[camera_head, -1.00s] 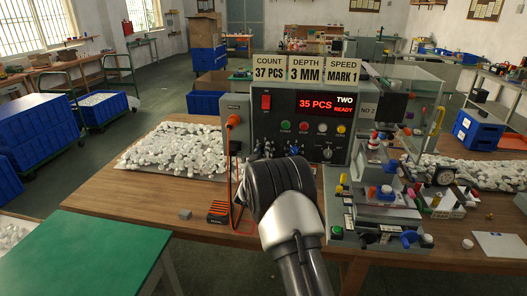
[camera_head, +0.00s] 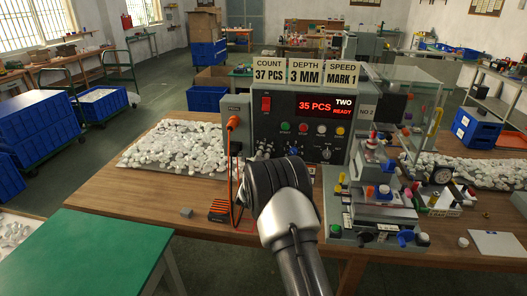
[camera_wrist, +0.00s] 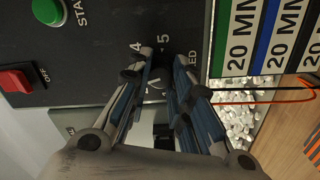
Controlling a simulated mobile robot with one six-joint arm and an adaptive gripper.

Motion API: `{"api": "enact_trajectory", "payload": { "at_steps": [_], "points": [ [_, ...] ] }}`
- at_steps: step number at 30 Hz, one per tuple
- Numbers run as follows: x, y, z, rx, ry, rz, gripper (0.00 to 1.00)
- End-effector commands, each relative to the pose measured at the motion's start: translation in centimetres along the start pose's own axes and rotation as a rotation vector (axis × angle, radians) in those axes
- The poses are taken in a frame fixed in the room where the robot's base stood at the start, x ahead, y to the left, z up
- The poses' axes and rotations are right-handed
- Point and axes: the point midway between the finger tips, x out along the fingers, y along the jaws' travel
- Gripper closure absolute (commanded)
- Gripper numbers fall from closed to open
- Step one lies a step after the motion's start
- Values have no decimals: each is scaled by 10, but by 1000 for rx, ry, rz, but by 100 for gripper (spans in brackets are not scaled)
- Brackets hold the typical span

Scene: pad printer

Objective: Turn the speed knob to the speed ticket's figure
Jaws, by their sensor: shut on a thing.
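The speed ticket (camera_head: 343,75) reads MARK 1 and stands at the right of three tickets on top of the control box (camera_head: 258,133). In the wrist view my gripper (camera_wrist: 159,72) is at the box's dark panel, its fingers closed around a dark knob (camera_wrist: 157,76). The figures 4 and 5 show just beyond the fingertips. The rest of the scale is covered by the fingers, and I cannot read the knob's setting.
A green START button (camera_wrist: 47,10) and a red switch (camera_wrist: 15,81) are near my fingers. Another knob (camera_head: 326,154) is on the panel's right. An orange cable (camera_head: 230,170) hangs left of my wrist; a pad fixture (camera_head: 380,215) stands to the right.

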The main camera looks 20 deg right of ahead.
Motion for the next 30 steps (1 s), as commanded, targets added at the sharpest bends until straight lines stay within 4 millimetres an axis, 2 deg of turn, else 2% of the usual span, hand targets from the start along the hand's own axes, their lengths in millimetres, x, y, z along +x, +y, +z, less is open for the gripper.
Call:
{"api": "enact_trajectory", "payload": {
  "at_steps": [30],
  "points": [
    [0, 1, 0, -964, 0, 0, 100]
  ]
}}
